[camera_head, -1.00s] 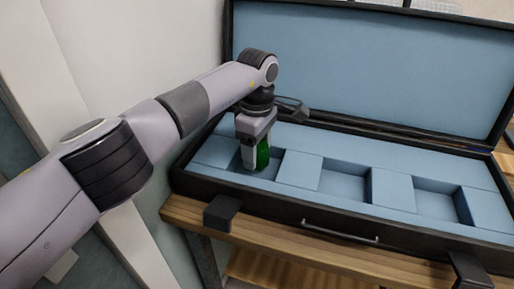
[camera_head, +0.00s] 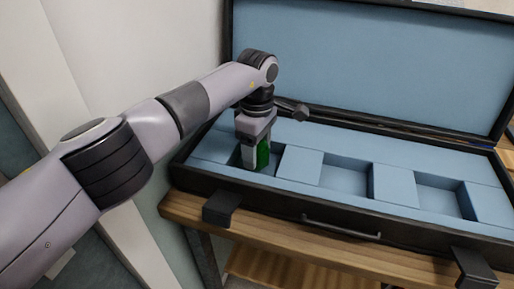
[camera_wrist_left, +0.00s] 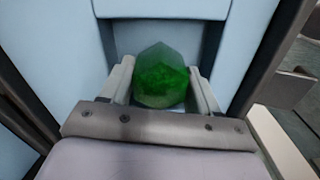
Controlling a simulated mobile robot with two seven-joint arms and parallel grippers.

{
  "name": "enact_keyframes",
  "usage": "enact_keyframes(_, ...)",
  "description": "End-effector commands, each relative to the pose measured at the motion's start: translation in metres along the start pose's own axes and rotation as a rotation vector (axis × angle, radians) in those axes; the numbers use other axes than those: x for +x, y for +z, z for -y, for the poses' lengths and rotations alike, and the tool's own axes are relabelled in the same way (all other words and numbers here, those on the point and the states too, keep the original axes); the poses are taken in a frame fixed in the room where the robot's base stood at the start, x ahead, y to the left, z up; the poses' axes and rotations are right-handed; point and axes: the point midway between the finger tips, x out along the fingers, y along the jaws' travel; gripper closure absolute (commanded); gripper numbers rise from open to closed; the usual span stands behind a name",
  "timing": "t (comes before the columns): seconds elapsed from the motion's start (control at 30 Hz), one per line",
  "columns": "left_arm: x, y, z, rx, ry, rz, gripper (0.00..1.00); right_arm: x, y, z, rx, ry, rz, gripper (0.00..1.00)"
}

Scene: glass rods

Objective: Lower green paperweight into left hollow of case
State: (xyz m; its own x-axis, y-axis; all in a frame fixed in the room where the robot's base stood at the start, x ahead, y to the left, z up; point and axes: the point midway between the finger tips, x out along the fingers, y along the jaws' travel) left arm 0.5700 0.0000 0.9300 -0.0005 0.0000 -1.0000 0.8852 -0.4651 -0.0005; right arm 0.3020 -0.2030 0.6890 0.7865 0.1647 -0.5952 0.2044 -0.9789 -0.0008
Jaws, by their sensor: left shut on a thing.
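The green paperweight (camera_head: 263,155) is between the fingers of my left gripper (camera_head: 256,158), at the left hollow of the open case (camera_head: 300,201). In the left wrist view the green, faceted paperweight (camera_wrist_left: 160,77) sits between both fingers of the gripper (camera_wrist_left: 160,90), which is shut on it. The left hollow (camera_head: 236,156) surrounds the fingertips. The paperweight's bottom is hidden, so I cannot tell whether it touches the hollow's floor. My right gripper is not in view.
A middle hollow (camera_head: 345,177) and a right hollow (camera_head: 440,196) in the blue lining are empty. The raised lid (camera_head: 370,65) stands behind. The case rests on a wooden table (camera_head: 290,243), with a white wall (camera_head: 150,60) at left.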

Motion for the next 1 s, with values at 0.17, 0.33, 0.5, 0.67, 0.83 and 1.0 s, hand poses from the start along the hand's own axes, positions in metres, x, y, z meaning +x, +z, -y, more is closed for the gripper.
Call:
enact_keyframes(0.17,0.003,0.0,0.0,0.0,0.001,0.0,0.81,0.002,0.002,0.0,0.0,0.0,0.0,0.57)
enact_keyframes(0.33,0.005,0.0,0.0,0.0,0.001,0.0,0.81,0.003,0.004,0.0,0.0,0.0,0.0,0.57)
enact_keyframes(0.5,0.008,0.0,0.0,0.0,0.001,0.0,0.81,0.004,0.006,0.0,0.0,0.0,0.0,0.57)
enact_keyframes(0.67,0.01,0.0,0.0,0.0,0.001,0.0,0.81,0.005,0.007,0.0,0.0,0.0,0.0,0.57)
enact_keyframes(0.83,0.011,0.0,0.0,0.0,0.001,0.0,0.81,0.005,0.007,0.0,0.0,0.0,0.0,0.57)
enact_keyframes(1.0,0.011,0.0,0.0,0.0,0.001,0.0,0.16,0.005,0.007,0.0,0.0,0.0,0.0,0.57)
